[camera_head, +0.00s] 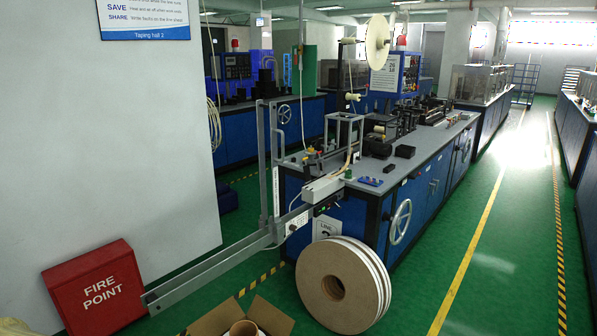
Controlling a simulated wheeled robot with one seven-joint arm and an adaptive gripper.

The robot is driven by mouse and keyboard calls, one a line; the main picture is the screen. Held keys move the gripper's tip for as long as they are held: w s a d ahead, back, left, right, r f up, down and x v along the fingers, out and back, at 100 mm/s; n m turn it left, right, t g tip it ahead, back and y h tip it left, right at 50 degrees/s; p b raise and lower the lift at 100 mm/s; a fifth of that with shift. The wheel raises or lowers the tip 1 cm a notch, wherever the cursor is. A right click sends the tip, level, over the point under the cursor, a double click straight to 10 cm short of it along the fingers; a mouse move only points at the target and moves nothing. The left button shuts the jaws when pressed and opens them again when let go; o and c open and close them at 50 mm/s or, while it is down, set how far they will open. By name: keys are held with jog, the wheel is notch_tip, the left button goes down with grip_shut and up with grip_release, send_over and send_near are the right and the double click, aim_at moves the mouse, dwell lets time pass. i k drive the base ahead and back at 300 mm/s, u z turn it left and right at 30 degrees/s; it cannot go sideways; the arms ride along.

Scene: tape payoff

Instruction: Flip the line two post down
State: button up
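The line two machine (425,150) is a blue cabinet with a grey top, and a sign reading LINE (326,226) is on its near end. A grey upright post (262,165) stands at the machine's near left corner, with a second, shorter upright (276,175) close beside it. A long grey bar (215,268) slopes from the machine's near end down to the lower left, its free end in front of the fire point box. I cannot tell which of these is the post meant. My gripper is not clearly in view.
A large white tape reel (325,284) stands on the floor at the machine's near end. An open carton (205,324) with a roll sits at the bottom edge. A red fire point box (95,287) leans by the wall. Green floor (465,280) at right is clear.

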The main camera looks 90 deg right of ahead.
aim_at(272, 106)
jog(key=z, duration=2.65)
jog(key=k, duration=0.5)
jog(key=z, duration=1.15)
jog(key=i, duration=0.85)
jog(key=u, duration=1.95)
